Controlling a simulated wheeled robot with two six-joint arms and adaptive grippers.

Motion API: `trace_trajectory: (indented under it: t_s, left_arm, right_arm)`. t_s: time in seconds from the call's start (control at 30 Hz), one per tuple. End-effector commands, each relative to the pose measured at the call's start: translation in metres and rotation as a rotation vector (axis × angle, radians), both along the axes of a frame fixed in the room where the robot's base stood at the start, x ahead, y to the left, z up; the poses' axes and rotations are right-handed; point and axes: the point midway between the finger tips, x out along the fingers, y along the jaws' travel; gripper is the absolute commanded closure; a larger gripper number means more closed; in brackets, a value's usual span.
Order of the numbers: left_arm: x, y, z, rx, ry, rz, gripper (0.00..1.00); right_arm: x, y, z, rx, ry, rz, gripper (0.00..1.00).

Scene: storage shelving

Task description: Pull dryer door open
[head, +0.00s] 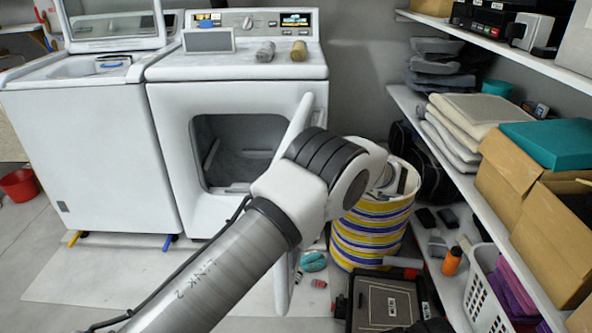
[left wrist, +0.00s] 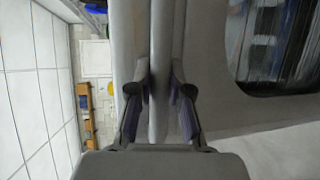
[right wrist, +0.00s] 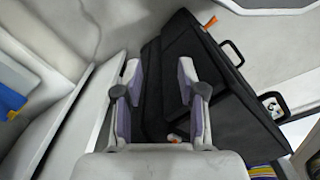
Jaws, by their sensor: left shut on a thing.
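The white dryer (head: 240,75) stands against the back wall with its dark drum opening (head: 240,150) exposed. Its dryer door (head: 305,105) stands swung out to the right of the opening, seen nearly edge-on. My arm crosses in front of the door and hides its middle. In the left wrist view my left gripper (left wrist: 159,88) is shut on the pale door edge (left wrist: 158,120), one finger on each side. In the head view that gripper is hidden. My right gripper (right wrist: 160,78) is open and empty in its wrist view, in front of a black case (right wrist: 200,90).
A white washer (head: 90,130) with its lid up stands left of the dryer. A striped basket (head: 365,240) stands right of the door, with a dark toolbox (head: 385,300) and small items on the floor nearby. Loaded shelves (head: 455,180) line the right.

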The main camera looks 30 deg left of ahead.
Motion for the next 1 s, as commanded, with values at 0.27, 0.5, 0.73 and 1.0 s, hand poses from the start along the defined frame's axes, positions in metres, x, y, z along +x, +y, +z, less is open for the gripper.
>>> trace_trajectory:
  t_s: [0.27, 0.5, 0.73, 1.0]
  left_arm:
    - [0.0080, -0.0079, -0.0001, 0.000, -0.001, 0.021, 1.00]
    - [0.0085, -0.0080, 0.0007, 0.000, -0.002, 0.021, 1.00]
    - [0.0083, -0.0080, 0.0009, 0.001, -0.002, 0.021, 0.55]
    - [0.0081, -0.0098, 0.0009, 0.001, -0.001, 0.021, 0.55]
  right_arm:
    - [0.0000, 0.0000, -0.0028, 0.000, 0.000, 0.000, 0.60]
    - [0.0000, 0.0000, -0.0026, 0.000, 0.000, 0.000, 0.60]
    - [0.0000, 0.0000, -0.0026, 0.000, 0.000, 0.000, 0.60]
    - [0.0000, -0.0001, -0.0026, 0.000, 0.000, 0.000, 0.60]
